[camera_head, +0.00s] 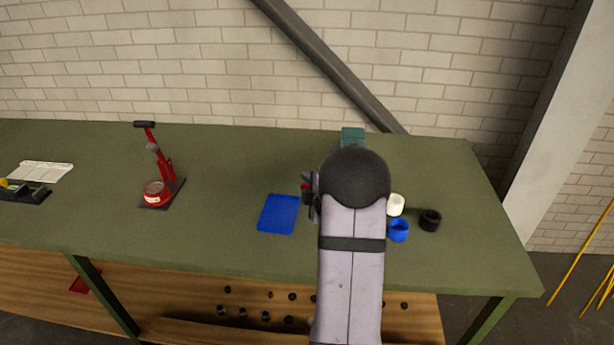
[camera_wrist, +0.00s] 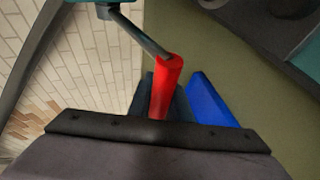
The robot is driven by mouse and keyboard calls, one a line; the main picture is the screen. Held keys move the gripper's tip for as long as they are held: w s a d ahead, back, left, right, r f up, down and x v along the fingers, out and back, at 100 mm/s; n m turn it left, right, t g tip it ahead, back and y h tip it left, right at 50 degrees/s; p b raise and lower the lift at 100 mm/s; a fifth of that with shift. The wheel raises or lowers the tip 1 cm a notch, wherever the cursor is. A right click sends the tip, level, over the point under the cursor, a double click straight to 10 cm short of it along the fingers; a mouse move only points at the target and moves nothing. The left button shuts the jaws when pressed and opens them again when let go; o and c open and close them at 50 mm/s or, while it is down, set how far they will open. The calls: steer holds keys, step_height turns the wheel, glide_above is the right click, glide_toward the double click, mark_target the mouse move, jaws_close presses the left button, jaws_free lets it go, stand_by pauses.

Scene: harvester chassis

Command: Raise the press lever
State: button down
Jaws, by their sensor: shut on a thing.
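The press lever shows in the wrist view as a slim metal rod with a red grip (camera_wrist: 167,85). The rod slants up to the left to a teal body (camera_wrist: 118,4) at the top edge. My gripper (camera_wrist: 163,100) is shut on the red grip, with its dark fingers on either side of it. In the head view, the teal press (camera_head: 352,136) shows just behind my arm, which hides most of it. A bit of red shows beside my gripper (camera_head: 312,193) there, left of my arm.
A blue tray (camera_head: 279,214) lies left of my gripper. White (camera_head: 396,205), blue (camera_head: 399,230) and black (camera_head: 431,220) rings sit right of my arm. A red hand press (camera_head: 158,190) stands farther left on the green bench (camera_head: 225,170). The bench between it and the tray is clear.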

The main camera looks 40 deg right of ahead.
step_height(320, 180, up, 8)
steer(key=g+y+p, duration=0.1)
steer(key=p, duration=0.6)
steer(key=shift+a+m+g+p, duration=0.15)
steer(key=shift+m+g+p, duration=0.15)
steer(key=shift+g+p, duration=0.1)
steer(key=shift+s+r, duration=0.1)
stand_by(0.7)
steer(key=c, duration=1.9)
jaws_free()
steer(key=shift+o, duration=1.3)
steer(key=shift+s+a+r, duration=0.15)
steer(key=shift+s+a, duration=0.1)
steer(key=b+v, duration=0.1)
steer(key=v, duration=0.6)
